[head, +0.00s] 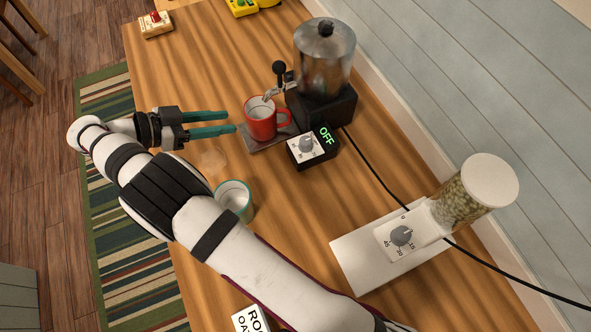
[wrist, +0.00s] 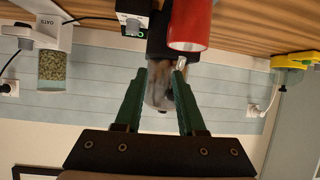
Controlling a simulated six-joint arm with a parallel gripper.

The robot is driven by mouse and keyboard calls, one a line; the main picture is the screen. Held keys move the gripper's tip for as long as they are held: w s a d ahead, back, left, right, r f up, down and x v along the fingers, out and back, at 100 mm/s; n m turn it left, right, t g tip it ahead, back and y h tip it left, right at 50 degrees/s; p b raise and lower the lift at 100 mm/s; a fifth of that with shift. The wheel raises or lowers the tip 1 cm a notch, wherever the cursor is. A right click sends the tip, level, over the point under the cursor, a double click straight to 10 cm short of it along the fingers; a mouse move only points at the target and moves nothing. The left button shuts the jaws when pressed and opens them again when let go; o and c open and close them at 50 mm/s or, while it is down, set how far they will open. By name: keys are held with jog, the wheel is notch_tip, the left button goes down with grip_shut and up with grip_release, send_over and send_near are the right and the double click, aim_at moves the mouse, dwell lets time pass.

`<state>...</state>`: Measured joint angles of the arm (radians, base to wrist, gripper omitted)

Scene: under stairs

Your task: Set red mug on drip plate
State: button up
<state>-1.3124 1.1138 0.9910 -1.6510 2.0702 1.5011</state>
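The red mug (head: 261,124) stands upright on the grey drip plate (head: 254,146), under the tap of the metal dispenser (head: 323,62). Its handle points right in the head view. My gripper (head: 233,122) is open and empty, just left of the mug with its green fingers pointing at it. A small gap shows between the fingertips and the mug. In the wrist view, the red mug (wrist: 190,24) appears upside down at the top, beyond my fingertips (wrist: 160,72), with nothing between the fingers. The mug hides part of the plate.
A control box (head: 312,147) reading OFF sits right of the plate. A white-and-teal cup (head: 234,199) stands beside my forearm. A scale-like base with a jar (head: 468,196) is at right. A black cable (head: 378,182) crosses the table. The table's left edge is close to my wrist.

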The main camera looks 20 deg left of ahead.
jog(key=w+d+r+n+g+y, duration=0.1)
jog(key=d+r+g, duration=0.4)
jog(key=d, duration=0.8)
jog(key=w+d+r+g, duration=0.1)
jog(key=d+r+g, duration=0.3)
jog(key=d, duration=0.8)
jog(key=s+d+g+y, duration=0.2)
jog(key=s+d+y, duration=0.3)
jog(key=s+d, duration=0.5)
jog(key=s+f+n+t+y, duration=0.1)
jog(key=s+y, duration=0.3)
jog(key=s, duration=0.4)
jog(key=shift+s+d+f, duration=0.15)
jog(key=shift+d+f, duration=0.1)
jog(key=shift+f, duration=0.3)
